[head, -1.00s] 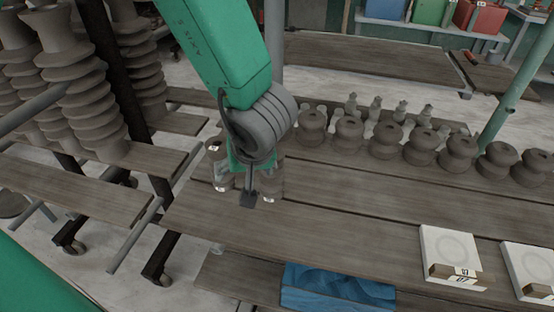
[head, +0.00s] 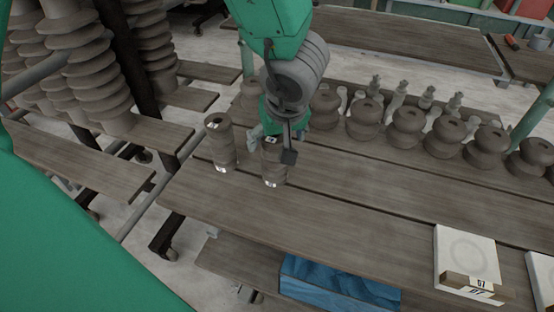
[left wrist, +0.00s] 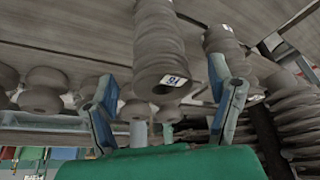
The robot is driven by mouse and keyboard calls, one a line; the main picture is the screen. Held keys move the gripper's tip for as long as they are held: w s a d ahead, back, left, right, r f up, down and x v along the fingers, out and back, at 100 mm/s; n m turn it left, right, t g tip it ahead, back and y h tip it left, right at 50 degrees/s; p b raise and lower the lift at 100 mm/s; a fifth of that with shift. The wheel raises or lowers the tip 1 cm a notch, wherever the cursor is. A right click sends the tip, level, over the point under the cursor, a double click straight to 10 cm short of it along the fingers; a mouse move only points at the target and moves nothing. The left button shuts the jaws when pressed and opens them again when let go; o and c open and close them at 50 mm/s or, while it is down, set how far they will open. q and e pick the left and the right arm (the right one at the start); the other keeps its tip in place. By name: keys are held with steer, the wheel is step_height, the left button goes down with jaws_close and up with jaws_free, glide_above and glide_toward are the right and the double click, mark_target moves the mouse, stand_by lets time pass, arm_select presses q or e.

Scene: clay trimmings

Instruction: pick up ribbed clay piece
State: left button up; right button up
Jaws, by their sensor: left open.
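Two small ribbed clay pieces stand upright on the table, a left one (head: 221,148) and a right one (head: 273,172), each with a white tag. My left gripper (head: 272,146) is open at the right piece's upper part and partly hides it. In the left wrist view the open fingers (left wrist: 163,82) spread either side of a tagged ribbed piece (left wrist: 160,42), which lies between them in the picture. Whether they touch it I cannot tell. The other ribbed piece (left wrist: 224,45) is beyond the right-hand finger. My right gripper is not in view.
A row of squat clay pieces (head: 408,125) stands behind and right of my gripper. Tall ribbed stacks (head: 95,75) stand on a rack at the left. A white box (head: 466,255) lies at the table's right front. The wooden tabletop (head: 345,215) in front is clear.

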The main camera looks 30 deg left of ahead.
arm_select(q)
steer(key=f, duration=0.1)
steer(key=w+f+b, duration=0.1)
steer(key=shift+f, duration=0.35)
steer(key=shift+w+a+f+b, duration=0.3)
steer(key=shift+a+f+b, duration=0.1)
steer(key=shift+a+f, duration=0.6)
steer(key=shift+a, duration=0.25)
steer(key=shift+d, duration=0.3)
steer(key=c, duration=1.3)
steer(key=shift+d, duration=0.2)
steer(key=c, duration=0.4)
steer(key=shift+d, duration=0.2)
steer(key=shift+s+a, duration=0.1)
steer(key=shift+a, duration=0.3)
